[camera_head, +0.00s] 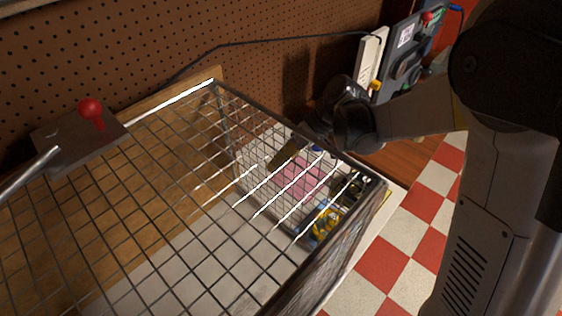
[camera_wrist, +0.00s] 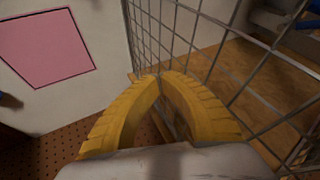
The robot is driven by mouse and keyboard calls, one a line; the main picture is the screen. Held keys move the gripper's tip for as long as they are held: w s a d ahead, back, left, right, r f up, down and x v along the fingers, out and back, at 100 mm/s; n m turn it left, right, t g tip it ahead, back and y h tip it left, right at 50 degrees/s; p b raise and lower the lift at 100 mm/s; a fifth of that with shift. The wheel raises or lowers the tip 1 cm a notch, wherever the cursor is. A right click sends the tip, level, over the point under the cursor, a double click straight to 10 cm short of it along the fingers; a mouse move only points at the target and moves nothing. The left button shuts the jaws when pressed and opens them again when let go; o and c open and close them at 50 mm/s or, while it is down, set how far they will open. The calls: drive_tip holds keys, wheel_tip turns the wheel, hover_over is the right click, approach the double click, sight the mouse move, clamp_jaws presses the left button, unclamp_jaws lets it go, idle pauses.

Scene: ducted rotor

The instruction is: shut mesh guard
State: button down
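The mesh guard (camera_head: 145,190) is a large dark wire cage filling the left and middle of the head view. Its wire grid also fills the right half of the wrist view (camera_wrist: 215,45). My gripper's yellow fingers (camera_wrist: 160,78) curve together until their tips almost meet, with the guard's wire edge running down between them. They look shut on that edge, though the exact contact is hidden. In the head view my wrist is beside the guard's far upper rail; the fingers are hard to make out there.
A white panel with a pink square (camera_wrist: 45,45) is left of the fingers; the pink square (camera_head: 300,178) also shows through the mesh. A red knob (camera_head: 91,111) on a plate stands at left. A perforated brown wall (camera_head: 150,45) is behind. Checkered floor (camera_head: 415,225) is at right.

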drive_tip(key=shift+s, duration=0.15)
drive_tip(key=s+a+b, duration=0.2)
drive_tip(key=s+a, duration=3.1)
drive_tip(key=s, duration=0.4)
drive_tip(key=shift+b, duration=0.35)
drive_tip(key=shift+w, duration=0.1)
